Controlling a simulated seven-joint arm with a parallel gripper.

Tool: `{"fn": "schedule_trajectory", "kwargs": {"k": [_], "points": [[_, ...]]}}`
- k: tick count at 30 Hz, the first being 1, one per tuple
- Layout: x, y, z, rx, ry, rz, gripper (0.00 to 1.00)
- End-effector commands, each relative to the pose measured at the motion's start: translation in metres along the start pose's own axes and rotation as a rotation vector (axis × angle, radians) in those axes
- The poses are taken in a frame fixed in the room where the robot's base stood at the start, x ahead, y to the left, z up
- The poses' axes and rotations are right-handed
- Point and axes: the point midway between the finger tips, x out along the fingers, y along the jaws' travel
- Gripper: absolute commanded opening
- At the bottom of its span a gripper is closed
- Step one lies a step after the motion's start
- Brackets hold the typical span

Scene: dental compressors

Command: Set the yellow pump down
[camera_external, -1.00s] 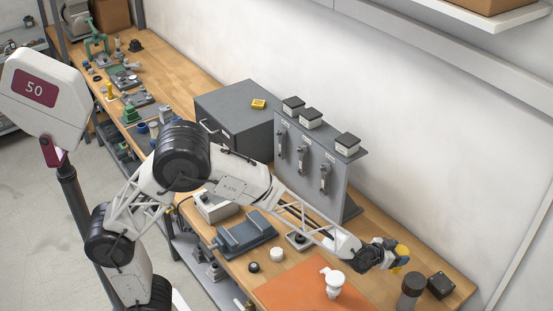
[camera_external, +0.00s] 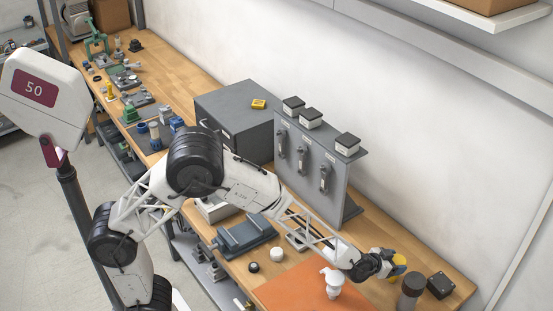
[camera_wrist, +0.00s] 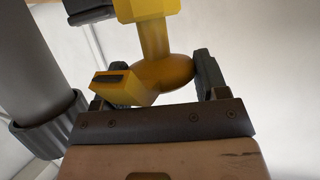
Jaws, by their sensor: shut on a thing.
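The yellow pump (camera_external: 400,261) is at the end of my arm, over the right part of the bench. My gripper (camera_external: 388,263) is shut on it. In the wrist view the yellow pump (camera_wrist: 165,70) sits between the two fingers of my gripper (camera_wrist: 160,82), with its rounded body near the right finger and its angled spout pointing down and left. Whether the pump touches the bench cannot be told.
A dark-capped cylinder (camera_external: 410,290) and a black box (camera_external: 440,286) stand just right of and in front of the pump. A white pump bottle (camera_external: 333,281) stands on the orange mat (camera_external: 290,287). A grey panel with levers (camera_external: 310,165) stands behind the arm.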

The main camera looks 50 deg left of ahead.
Motion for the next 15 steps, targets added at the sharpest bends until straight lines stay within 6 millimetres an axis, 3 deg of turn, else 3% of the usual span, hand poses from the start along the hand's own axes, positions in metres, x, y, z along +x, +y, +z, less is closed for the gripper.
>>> {"fn": "schedule_trajectory", "kwargs": {"k": [12,13,15], "points": [[0.0013,-0.0001,0.0033,0.0,0.0,0.0,0.3],[0.0014,-0.0001,0.0036,0.0,0.0,0.0,0.68],[0.0013,-0.0001,0.0034,0.0,0.0,0.0,0.79]]}}
